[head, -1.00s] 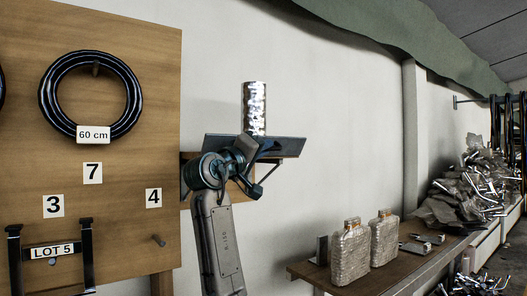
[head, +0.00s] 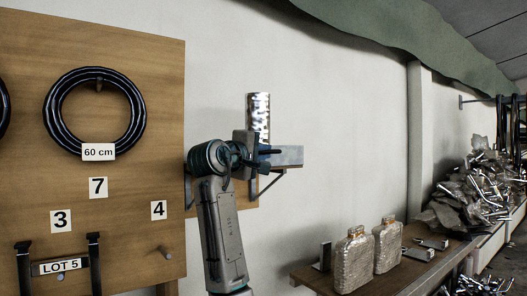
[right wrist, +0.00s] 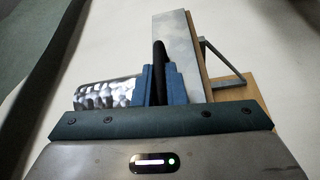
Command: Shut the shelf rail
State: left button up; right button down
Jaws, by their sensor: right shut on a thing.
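The shelf rail (head: 288,156) is a light grey metal plate on the small wall shelf. In the head view its broad face stands upright along the shelf's front. It also shows in the right wrist view (right wrist: 180,40) as a long grey strip. My right gripper (head: 268,152) is at the rail's left part. Its blue fingers (right wrist: 162,78) are shut on a dark piece at the rail's edge, whose exact shape is hard to tell. A shiny silver cylinder (head: 258,112) stands on the shelf behind the rail. My left gripper is not in view.
A wooden board (head: 130,220) with a black hose coil (head: 62,140) and number tags is at the left. A bench (head: 385,278) with wrapped bottles (head: 354,262) and scrap piles is at the lower right. The wall right of the shelf is clear.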

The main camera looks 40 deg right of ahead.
jog(key=shift+r, duration=0.1)
jog(key=c, duration=1.5)
grip_release()
jog(key=shift+w, duration=0.1)
jog(key=b+v, duration=0.4)
jog(key=v, duration=0.6)
jog(key=shift+a, duration=0.4)
